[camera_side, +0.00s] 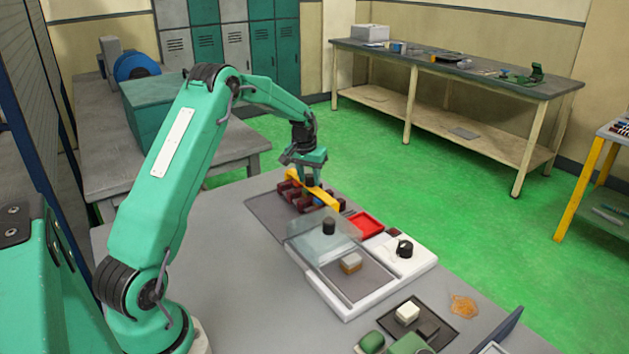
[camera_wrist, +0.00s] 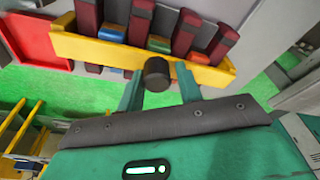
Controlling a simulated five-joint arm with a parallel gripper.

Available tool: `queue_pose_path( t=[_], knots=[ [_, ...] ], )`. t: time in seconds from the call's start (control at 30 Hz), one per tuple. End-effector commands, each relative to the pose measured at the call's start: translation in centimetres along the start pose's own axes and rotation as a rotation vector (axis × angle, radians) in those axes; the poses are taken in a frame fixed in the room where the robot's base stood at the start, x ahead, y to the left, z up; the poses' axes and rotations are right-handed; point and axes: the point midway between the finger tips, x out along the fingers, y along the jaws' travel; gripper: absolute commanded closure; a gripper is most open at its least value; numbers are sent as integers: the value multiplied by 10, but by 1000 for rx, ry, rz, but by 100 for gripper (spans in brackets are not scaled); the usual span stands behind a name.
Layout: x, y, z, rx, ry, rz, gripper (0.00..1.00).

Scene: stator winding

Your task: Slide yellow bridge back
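The yellow bridge (camera_side: 327,199) is a long bar lying across several dark red posts (camera_side: 294,193) at the far end of the work table. It fills the upper part of the wrist view (camera_wrist: 100,50), with a dark round knob (camera_wrist: 157,72) at its middle. My gripper (camera_wrist: 160,84) is at the bridge, its two teal fingers on either side of the knob. Small gaps seem to show between fingers and knob, so it looks open. In the side view my gripper (camera_side: 311,174) is directly above the bar and partly hides the knob.
Blue and orange pieces (camera_wrist: 159,44) sit between the posts. A red tray (camera_side: 366,224) lies right of the posts. Nearer stands a white fixture (camera_side: 346,312) with a clear raised cover (camera_side: 310,236). A dark tray (camera_side: 437,323) is at the front right. Bare grey table lies to the left.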

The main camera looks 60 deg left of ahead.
Motion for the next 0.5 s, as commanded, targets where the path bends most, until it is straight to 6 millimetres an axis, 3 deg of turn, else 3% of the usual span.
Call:
queue_pose_path(
  t=[0.03,0.5],
  knots=[
    [7,3,5,4,-13,1,78],
    [7,1,11,6,-19,0,84]
  ],
)
